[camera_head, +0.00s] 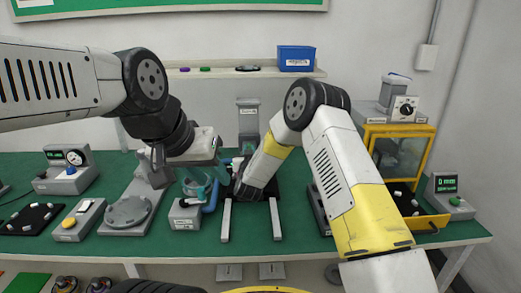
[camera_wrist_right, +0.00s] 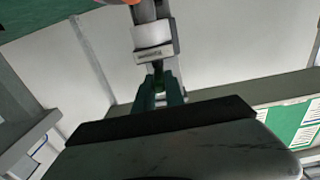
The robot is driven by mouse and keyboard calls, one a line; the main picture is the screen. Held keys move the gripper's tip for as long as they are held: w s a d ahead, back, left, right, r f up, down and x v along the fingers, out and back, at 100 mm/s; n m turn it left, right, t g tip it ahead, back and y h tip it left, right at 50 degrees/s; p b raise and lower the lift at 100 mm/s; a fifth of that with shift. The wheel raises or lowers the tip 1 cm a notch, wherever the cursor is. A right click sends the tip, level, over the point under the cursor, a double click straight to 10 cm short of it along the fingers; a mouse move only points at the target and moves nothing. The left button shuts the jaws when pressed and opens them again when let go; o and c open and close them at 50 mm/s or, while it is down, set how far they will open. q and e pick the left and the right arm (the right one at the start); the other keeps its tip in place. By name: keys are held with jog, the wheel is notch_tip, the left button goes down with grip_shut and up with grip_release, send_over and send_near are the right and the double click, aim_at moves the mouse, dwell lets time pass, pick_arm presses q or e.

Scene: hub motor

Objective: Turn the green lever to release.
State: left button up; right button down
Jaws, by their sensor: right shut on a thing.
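The green lever (camera_wrist_right: 158,76) shows as a small green piece between the teal fingertips of my right gripper (camera_wrist_right: 159,88) in the right wrist view. The fingers are shut on it, just below a grey labelled block (camera_wrist_right: 155,53). In the head view my right gripper (camera_head: 239,165) is at the grey upright fixture (camera_head: 248,118) at the middle of the bench, and my forearm hides most of the lever.
The green bench (camera_head: 270,240) carries a round grey plate stand (camera_head: 125,212) and a gauge unit (camera_head: 68,170) on the left. A yellow-framed cabinet (camera_head: 427,165) and a green-display box (camera_head: 447,197) stand on the right. A shelf behind holds a blue bin (camera_head: 296,58).

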jog(key=a+m+h, duration=0.1)
jog(key=m+h, duration=0.1)
jog(key=h, duration=0.1)
jog(key=a+m+g+h, duration=0.1)
jog(key=m+h, duration=0.1)
jog(key=h, duration=0.2)
jog(key=a+m+h, duration=0.1)
jog(key=m+h, duration=0.1)
jog(key=h, duration=0.1)
jog(key=shift+w+r+m+g, duration=0.1)
jog(key=shift+w+m+g, duration=0.15)
jog(key=shift+m+g, duration=0.15)
jog(key=shift+r+h, duration=0.1)
jog(key=shift+h, duration=0.2)
jog(key=c, duration=1.4)
grip_release()
jog(key=shift+w, duration=0.1)
